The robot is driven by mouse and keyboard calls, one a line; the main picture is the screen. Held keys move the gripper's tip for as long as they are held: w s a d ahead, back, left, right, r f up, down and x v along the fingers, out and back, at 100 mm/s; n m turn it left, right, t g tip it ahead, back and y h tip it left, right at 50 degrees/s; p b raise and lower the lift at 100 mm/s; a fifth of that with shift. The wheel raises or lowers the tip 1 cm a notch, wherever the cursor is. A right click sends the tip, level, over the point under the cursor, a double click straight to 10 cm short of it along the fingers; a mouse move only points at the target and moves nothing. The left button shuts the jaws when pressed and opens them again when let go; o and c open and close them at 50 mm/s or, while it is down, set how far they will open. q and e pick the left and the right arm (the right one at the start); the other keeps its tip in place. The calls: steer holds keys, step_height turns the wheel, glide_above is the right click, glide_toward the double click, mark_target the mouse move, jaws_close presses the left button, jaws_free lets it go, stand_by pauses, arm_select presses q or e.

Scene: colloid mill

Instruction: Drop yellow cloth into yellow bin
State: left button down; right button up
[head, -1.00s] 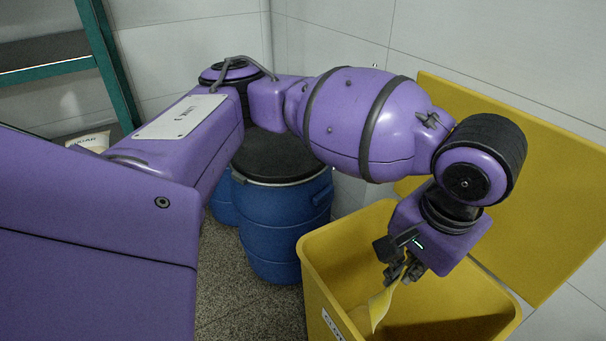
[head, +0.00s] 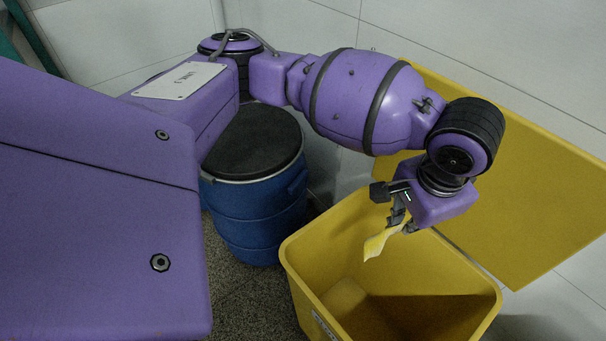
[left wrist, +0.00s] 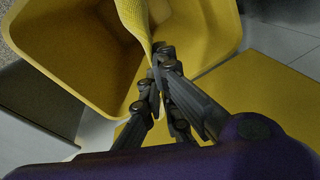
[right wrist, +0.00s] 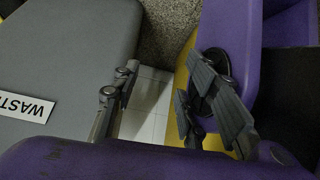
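The yellow cloth (head: 377,243) hangs from my left gripper (head: 402,218) over the open top of the yellow bin (head: 318,262). In the left wrist view, the fingers (left wrist: 156,78) are closed together on the cloth (left wrist: 136,18), with the yellow bin (left wrist: 62,38) beyond. The cloth is pinched at one end and its free end hangs loose. In the head view, the bin's visible floor looks empty. My right gripper (right wrist: 160,92) shows only in its wrist view; its fingers are apart with nothing between them.
The bin's raised yellow lid (head: 540,190) leans behind it. A blue drum (head: 255,215) with a black top stands to the left on speckled floor. A grey surface with a partly visible "WAST" label (right wrist: 22,108) is near my right gripper. Tiled walls stand behind.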

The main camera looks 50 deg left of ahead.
arm_select(q)
step_height(320, 180, down, 11)
steer(key=s+m+h+p, duration=0.2)
steer(key=m+p, duration=1.7)
steer(key=p, duration=0.3)
steer(key=shift+s+r+m+g+h, duration=0.2)
steer(key=shift+m+g+h, duration=0.2)
arm_select(e)
steer(key=w+r+t, duration=0.1)
steer(key=w+r, duration=0.2)
steer(key=r, duration=0.8)
steer(key=w+r+t, duration=0.1)
steer(key=w+r, duration=0.2)
steer(key=r, duration=0.9)
steer(key=shift+d+r, duration=0.15)
steer(key=shift+r, duration=0.1)
